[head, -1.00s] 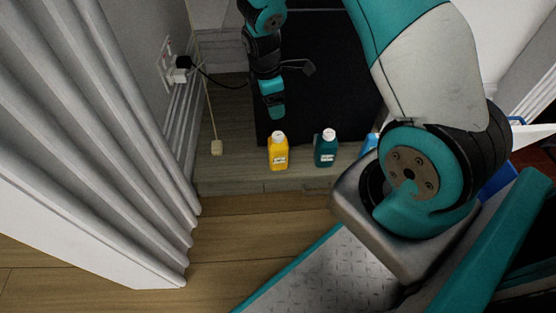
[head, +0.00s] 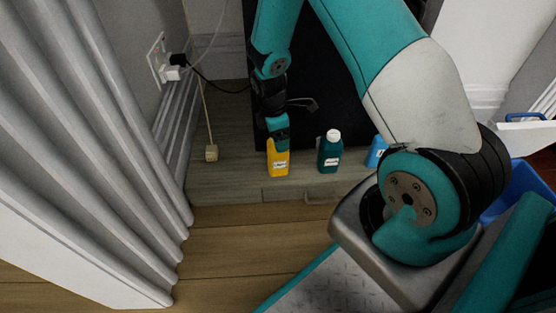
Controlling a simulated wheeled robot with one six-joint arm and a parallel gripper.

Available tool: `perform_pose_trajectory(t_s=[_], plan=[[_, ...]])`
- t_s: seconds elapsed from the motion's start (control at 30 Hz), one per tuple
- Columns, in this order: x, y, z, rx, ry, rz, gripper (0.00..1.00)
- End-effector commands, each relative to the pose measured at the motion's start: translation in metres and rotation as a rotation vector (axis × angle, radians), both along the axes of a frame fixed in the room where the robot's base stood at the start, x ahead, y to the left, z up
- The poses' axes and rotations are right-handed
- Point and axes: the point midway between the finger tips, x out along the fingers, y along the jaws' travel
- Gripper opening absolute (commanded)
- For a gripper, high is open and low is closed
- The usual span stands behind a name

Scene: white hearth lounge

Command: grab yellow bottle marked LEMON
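The yellow bottle (head: 278,163) stands upright on the low wooden shelf, near its front edge. It has a pale label whose lettering is too small to read. My gripper (head: 279,142) is at the top of the yellow bottle, coming down from above. It hides the bottle's white cap and neck. I cannot tell whether the fingers are closed on the bottle or only around it.
A dark teal bottle (head: 330,150) with a white cap stands just right of the yellow one. A blue bottle (head: 376,151) is further right, partly behind my arm. A cord with a small block (head: 211,153) hangs at left beside the grey curtain (head: 95,130).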

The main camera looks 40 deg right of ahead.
Motion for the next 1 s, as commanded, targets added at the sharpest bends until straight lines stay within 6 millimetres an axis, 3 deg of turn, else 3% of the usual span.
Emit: perform_pose_trajectory(t_s=[0.03, 0.17, 0.43, 0.77, 1.0], plan=[[0.001, -0.001, -0.015, 0.0, 0.0, -0.001, 0.84], [0.0, -0.003, -0.031, 0.0, 0.001, -0.001, 0.84], [0.0, -0.004, -0.031, 0.0, 0.0, -0.001, 0.84], [-0.001, -0.003, -0.031, 0.0, 0.0, 0.0, 0.11], [0.0, -0.003, -0.03, 0.0, 0.0, -0.001, 0.11]])
